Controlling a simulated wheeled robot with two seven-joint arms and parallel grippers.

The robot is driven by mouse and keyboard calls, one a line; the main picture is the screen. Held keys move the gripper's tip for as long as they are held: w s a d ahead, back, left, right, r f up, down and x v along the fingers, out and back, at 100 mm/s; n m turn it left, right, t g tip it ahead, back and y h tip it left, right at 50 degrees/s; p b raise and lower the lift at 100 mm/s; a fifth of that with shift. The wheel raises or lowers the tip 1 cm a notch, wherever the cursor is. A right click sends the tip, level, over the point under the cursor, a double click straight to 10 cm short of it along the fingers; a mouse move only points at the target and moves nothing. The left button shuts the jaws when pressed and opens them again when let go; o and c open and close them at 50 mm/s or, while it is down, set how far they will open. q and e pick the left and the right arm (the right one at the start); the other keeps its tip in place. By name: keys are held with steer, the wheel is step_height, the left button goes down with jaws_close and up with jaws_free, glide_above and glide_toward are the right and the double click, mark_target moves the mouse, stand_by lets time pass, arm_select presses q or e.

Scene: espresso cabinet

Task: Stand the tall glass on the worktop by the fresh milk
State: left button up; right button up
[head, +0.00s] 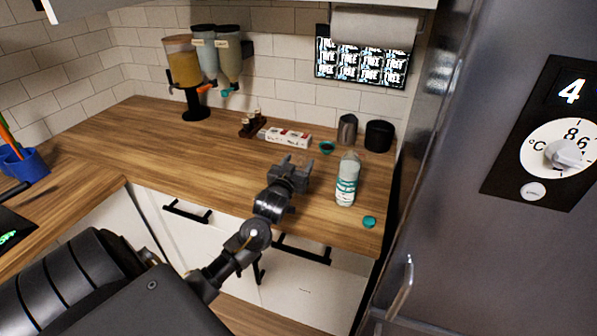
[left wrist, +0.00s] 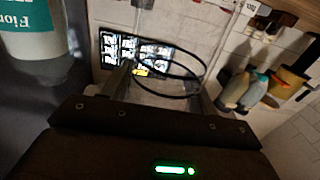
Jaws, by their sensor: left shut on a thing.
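The fresh milk is taken to be the clear bottle (head: 347,180) with a white and teal label, upright near the front right of the worktop (head: 225,150) in the head view. A labelled bottle also shows large at the upper left of the left wrist view (left wrist: 32,30). My left gripper (head: 290,170) is just left of the bottle, over the worktop. In the left wrist view, it is shut on the tall glass (left wrist: 168,78), which is clear with dark rim lines. The glass is hard to make out in the head view, so its base contact cannot be told. My right gripper is not in view.
A teal lid (head: 369,222) lies near the front edge. Behind stand a grey pitcher (head: 347,130), a black canister (head: 379,136) and a white box (head: 286,137). Dispensers (head: 184,75) are at the back left. A tall steel appliance (head: 470,200) bounds the right.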

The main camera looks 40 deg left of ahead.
arm_select(q)
steer(key=shift+w+f, duration=0.15)
step_height(320, 180, down, 2)
steer(key=shift+w+f+p, duration=0.1)
steer(key=shift+p, duration=0.65)
steer(key=shift+f, duration=0.5)
steer(key=shift+f, duration=0.1)
steer(key=o, duration=1.1)
steer(key=shift+o, duration=0.2)
